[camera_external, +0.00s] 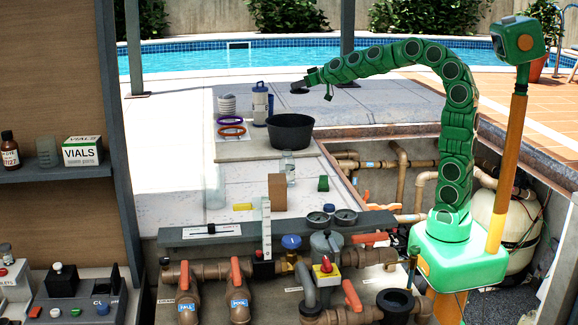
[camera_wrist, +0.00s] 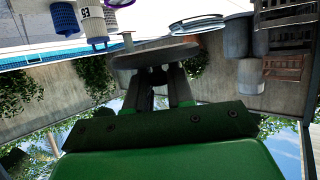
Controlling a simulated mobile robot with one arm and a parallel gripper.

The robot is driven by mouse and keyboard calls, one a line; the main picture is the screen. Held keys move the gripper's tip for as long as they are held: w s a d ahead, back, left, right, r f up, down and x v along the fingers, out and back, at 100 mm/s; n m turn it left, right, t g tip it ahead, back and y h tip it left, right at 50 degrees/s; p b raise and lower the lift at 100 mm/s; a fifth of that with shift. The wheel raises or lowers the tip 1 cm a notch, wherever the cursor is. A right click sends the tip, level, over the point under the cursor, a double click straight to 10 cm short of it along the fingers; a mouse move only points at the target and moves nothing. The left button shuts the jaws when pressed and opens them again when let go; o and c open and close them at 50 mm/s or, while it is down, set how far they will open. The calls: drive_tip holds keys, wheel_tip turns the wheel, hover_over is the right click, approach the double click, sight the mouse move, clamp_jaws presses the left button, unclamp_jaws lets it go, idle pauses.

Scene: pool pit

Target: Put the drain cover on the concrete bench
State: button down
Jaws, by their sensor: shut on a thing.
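My gripper (camera_external: 303,83) reaches out to the left at the end of the green arm, above the pale concrete surface (camera_external: 170,150), which appears to be the concrete bench. In the wrist view my gripper (camera_wrist: 163,76) is shut on a dark, round, flat disc (camera_wrist: 150,56), which appears to be the drain cover. The disc also shows in the external view as a small dark shape (camera_external: 299,91) at the fingertips. It is held apart from the surface, but its exact height is hard to tell. The fingertips' contact is partly hidden by the disc.
A brown block (camera_external: 277,191) is nearer. Pipes and valves (camera_external: 240,290) fill the front. The concrete's left part is mostly clear.

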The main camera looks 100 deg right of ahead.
drive_tip(key=w+a+n+t+y, duration=0.1)
drive_tip(key=w+a+n+y, duration=0.1)
drive_tip(key=w+a, duration=0.65)
drive_tip(key=w+a+n+t+y, duration=0.1)
drive_tip(key=w+a+n+y, duration=0.1)
drive_tip(key=w+a, duration=0.65)
drive_tip(key=w+a+n+t+y, duration=0.1)
drive_tip(key=w+a+n+y, duration=0.1)
drive_tip(key=a, duration=1.2)
drive_tip(key=w+a+n+y, duration=0.2)
drive_tip(key=w+a+y, duration=0.1)
drive_tip(key=a, duration=1)
drive_tip(key=w+a+f+m+h, duration=0.1)
drive_tip(key=a+f+h, duration=0.1)
drive_tip(key=f, duration=0.7)
drive_tip(key=w+a+f+m+h, duration=0.1)
drive_tip(key=a+f+m+h, duration=0.1)
drive_tip(key=a+f, duration=0.3)
wheel_tip(320, 180, down, 5)
drive_tip(key=shift+w+a+r, duration=0.15)
drive_tip(key=shift+w+a, duration=0.1)
drive_tip(key=shift+w, duration=0.05)
drive_tip(key=shift+r, duration=0.1)
